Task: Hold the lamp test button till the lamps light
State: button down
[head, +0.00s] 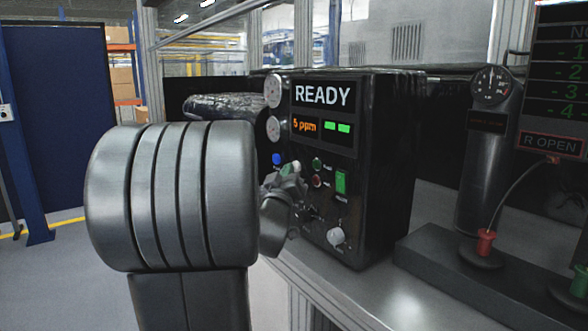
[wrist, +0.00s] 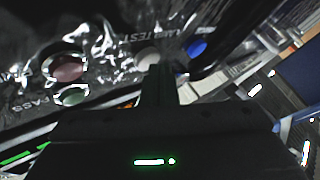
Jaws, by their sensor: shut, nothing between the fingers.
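The black control box (head: 385,150) shows READY on its screen. In the wrist view, the pale lamp test button (wrist: 149,57) sits beside lettering that reads TEST, between a blue button (wrist: 197,48) and a dull red lamp (wrist: 65,67). A dull green lamp (wrist: 72,95) is by the word PASS. My gripper (wrist: 160,72) is shut and empty, its tips at the button's lower edge. I cannot tell whether they touch or press it. In the head view, my gripper (head: 290,171) hides most of the button; the small green lamp (head: 317,164) and red lamp (head: 317,181) look dark.
The box also carries a green rocker switch (head: 341,182), a white knob (head: 336,237) and two gauges. A dark cylinder with a dial (head: 490,150) and a red plug (head: 485,242) with a cable stand to the right. Grey bench top (head: 385,295) is bare in front.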

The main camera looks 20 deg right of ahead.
jog(key=shift+d, duration=0.15)
dwell(0.5)
jog(key=shift+s+a, duration=0.25)
jog(key=shift+a, duration=0.5)
jog(key=a, duration=0.1)
jog(key=s+a, duration=0.1)
jog(key=a, duration=0.1)
jog(key=a+p, duration=0.1)
jog(key=shift+s+a, duration=0.35)
jog(key=shift+d, duration=0.1)
